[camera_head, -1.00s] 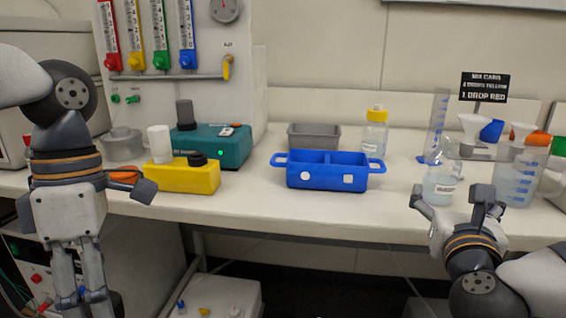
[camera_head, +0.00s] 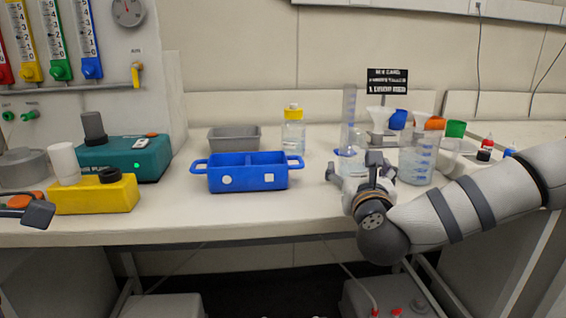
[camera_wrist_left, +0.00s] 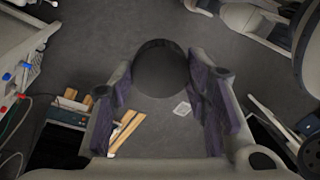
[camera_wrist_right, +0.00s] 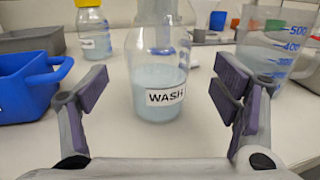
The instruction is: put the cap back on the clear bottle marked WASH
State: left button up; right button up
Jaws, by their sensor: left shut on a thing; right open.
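The clear bottle marked WASH (camera_wrist_right: 158,75) stands upright on the bench with pale blue liquid inside. Its top is cut off in the right wrist view.
A measuring beaker (camera_head: 417,160) stands close right of the bottle, a tall cylinder (camera_head: 348,110) behind it. A blue two-part tray (camera_head: 247,177) is to the left, with a yellow-capped bottle (camera_head: 293,130) behind. The bench front between tray and right gripper is clear.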

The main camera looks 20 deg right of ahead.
aim_at(354, 159)
jog(key=x, duration=0.5)
jog(key=shift+w+r, duration=0.1)
jog(key=c, duration=1.6)
